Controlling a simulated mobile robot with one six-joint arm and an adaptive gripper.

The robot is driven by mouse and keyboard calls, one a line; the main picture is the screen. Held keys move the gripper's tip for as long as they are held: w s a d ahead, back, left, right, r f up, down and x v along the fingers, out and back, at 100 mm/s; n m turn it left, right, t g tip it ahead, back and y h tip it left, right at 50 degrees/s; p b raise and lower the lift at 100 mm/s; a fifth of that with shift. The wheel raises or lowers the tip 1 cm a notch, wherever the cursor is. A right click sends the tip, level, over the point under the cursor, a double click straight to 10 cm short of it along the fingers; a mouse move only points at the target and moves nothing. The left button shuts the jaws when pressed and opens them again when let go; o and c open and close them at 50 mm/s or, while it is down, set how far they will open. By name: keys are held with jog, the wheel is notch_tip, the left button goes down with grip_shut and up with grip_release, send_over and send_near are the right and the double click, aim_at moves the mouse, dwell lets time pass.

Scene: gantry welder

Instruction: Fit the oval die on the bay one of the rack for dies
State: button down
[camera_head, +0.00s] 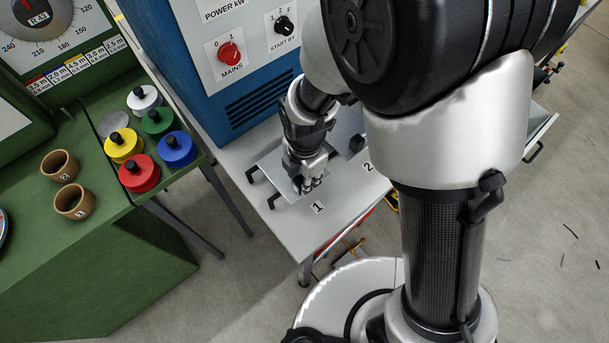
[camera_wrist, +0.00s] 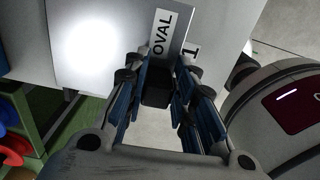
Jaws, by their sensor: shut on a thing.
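The oval die is a flat grey plate (camera_head: 272,163) with a white OVAL label (camera_wrist: 162,33) and a black block-shaped grip (camera_wrist: 157,88). My gripper (camera_head: 308,183) points down over bay one and is shut on that black grip; in the wrist view its blue-padded fingers (camera_wrist: 158,90) stand on both sides of it. The rack for dies is a pale top with a "1" tag (camera_head: 317,207) marking bay one, just in front of the die. Black hooked brackets (camera_head: 271,200) sit at the die's left edge. Whether the die rests fully on the rack is hidden.
Bay two, tagged "2" (camera_head: 368,167), holds another grey plate with a black grip (camera_head: 356,144). A blue welder cabinet (camera_head: 215,60) stands behind. A green bench (camera_head: 100,225) at left bears several coloured knobbed discs (camera_head: 139,173) and two brown cups (camera_head: 73,202).

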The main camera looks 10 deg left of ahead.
jog(key=shift+f, duration=0.2)
jog(key=c, duration=1.2)
grip_release()
jog(key=shift+r, duration=0.1)
jog(key=shift+c, duration=0.2)
notch_tip(320, 180, up, 11)
jog(key=s+d+r+m+t+b, duration=0.1)
jog(key=d+r+m+t+b, duration=0.1)
jog(key=d+r+m, duration=0.8)
jog(key=s+d+m+t+b, duration=0.2)
jog(key=s+d+m, duration=0.6)
jog(key=m, duration=1)
jog(key=shift+s+d+r, duration=0.2)
jog(key=shift+d+r, duration=0.15)
jog(key=shift+d, duration=0.9)
